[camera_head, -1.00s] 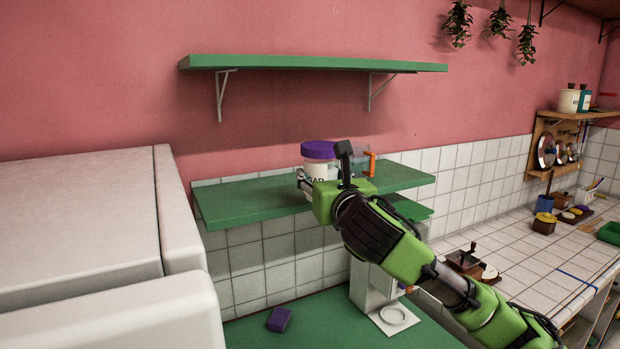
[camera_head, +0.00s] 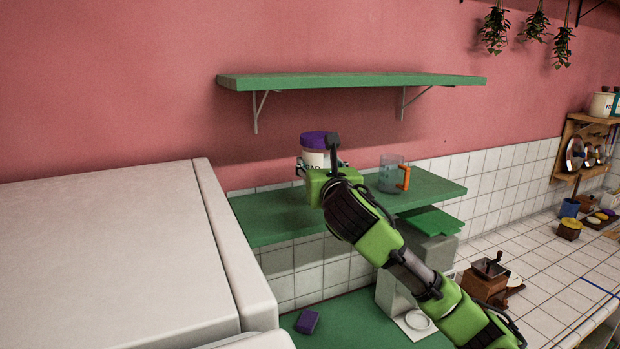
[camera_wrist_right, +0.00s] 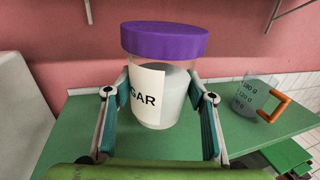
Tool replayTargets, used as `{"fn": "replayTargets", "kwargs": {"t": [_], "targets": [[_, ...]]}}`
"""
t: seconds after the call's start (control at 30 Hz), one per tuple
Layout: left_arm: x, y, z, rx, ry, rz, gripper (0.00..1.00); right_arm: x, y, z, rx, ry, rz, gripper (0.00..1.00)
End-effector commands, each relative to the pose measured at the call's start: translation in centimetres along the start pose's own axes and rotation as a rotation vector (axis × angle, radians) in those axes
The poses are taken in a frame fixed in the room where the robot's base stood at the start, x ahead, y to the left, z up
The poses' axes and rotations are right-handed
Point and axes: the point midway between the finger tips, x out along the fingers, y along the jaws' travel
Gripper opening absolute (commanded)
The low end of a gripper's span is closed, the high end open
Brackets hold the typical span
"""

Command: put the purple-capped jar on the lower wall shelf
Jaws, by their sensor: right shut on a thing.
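The purple-capped jar (camera_head: 316,141) is clear with a white label reading part of "SUGAR". My right gripper (camera_head: 325,172) is shut on it, and the arm hides its lower part in the head view. In the right wrist view the jar (camera_wrist_right: 160,70) stands upright between the two fingers of the gripper (camera_wrist_right: 160,105). The lower wall shelf (camera_head: 270,220) is a green board; the jar is over its left to middle part. I cannot tell whether the jar's base touches the board. My left gripper is not in view.
A clear measuring cup (camera_head: 390,173) with an orange handle stands on the lower shelf, right of the jar. The upper green shelf (camera_head: 350,80) hangs above. A large white appliance (camera_head: 100,250) is at left. The lower shelf's left end is clear.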

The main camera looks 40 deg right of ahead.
Motion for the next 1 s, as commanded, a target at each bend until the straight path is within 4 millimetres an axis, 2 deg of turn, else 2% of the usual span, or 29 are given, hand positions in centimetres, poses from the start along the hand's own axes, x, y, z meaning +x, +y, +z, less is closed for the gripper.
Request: {"fn": "replayTargets", "kwargs": {"t": [0.03, 0.2, 0.37, 0.6, 1.0], "targets": [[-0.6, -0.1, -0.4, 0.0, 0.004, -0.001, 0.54, 0.6, 0.5, -0.6, 0.005, 0.001, 0.0, 0.16], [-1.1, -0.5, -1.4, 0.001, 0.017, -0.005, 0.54, 1.8, 1.4, -2.5, 0.002, -0.003, -0.001, 0.16], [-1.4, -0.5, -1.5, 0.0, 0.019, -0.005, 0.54, 2.4, 1.9, -3.5, 0.001, -0.003, 0.0, 0.16], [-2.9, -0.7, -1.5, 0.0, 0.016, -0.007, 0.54, 2.4, 2.0, -6.2, 0.001, -0.002, 0.0, 0.16], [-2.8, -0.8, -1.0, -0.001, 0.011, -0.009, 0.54, 2.4, 1.9, -6.8, 0.0, -0.006, -0.001, 0.16]]}}
